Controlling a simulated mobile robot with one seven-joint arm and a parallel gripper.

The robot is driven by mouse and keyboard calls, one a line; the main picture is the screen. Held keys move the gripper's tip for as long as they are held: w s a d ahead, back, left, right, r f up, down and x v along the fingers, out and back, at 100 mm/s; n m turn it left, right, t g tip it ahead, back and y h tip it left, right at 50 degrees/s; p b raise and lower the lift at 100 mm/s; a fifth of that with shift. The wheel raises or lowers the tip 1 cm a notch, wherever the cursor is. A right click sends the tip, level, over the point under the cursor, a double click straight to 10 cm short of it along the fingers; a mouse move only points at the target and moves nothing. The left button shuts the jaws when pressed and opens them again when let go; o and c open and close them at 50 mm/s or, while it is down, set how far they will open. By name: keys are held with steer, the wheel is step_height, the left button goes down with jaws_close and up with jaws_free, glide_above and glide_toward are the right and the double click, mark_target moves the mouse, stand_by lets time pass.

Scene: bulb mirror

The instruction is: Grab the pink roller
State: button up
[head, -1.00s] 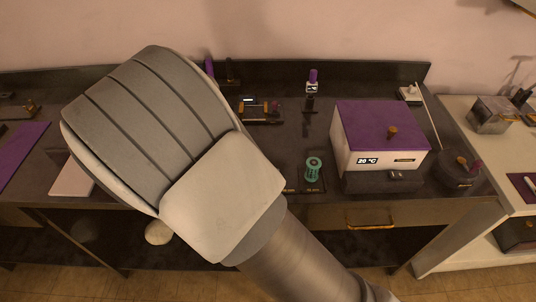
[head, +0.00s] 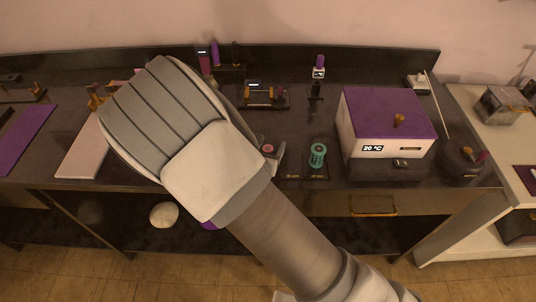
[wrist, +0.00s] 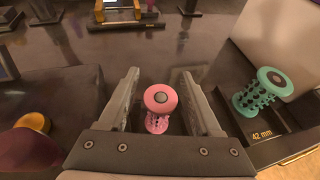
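The pink roller (wrist: 160,100) stands upright on the dark bench in the wrist view, between the two fingers of my gripper (wrist: 161,95). The fingers are open, with a gap on each side of the roller. In the head view only the pink top of the roller (head: 268,149) shows beside my arm, with a grey finger (head: 280,153) just right of it. My arm hides the rest of the gripper there.
A white box with a purple lid (head: 388,113) stands farther right. A round orange-topped thing (wrist: 33,123) is at the wrist view's left.

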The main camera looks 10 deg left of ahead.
jaws_close()
steer(key=shift+r, duration=0.15)
